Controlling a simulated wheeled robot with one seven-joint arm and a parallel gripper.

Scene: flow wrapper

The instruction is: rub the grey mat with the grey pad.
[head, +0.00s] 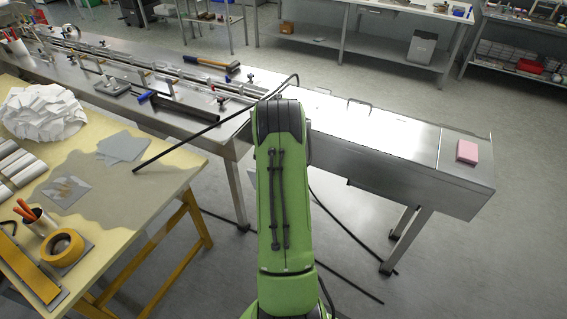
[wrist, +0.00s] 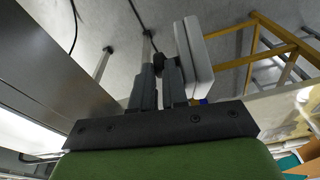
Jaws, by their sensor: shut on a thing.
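The grey pad (wrist: 201,57), a pale block with rounded edges and a dark piece at its back, is at my gripper (wrist: 161,72) in the wrist view. The two dark fingers are shut on it, and the pad sticks out to their right, clear of any surface. The exact grip point is partly hidden. A grey mat (head: 56,198) with brownish marks lies on the wooden table at left in the head view. The pad is apart from it. My green arm hides the gripper and pad in the head view.
On the wooden table (head: 118,215) are grey sheets (head: 123,146), a pile of white wrappers (head: 42,112), white rolls, a pen cup and a yellow tape roll (head: 62,247). A steel machine (head: 390,140) runs behind, bearing a pink block (head: 467,151). A thin black rod crosses near the table's edge.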

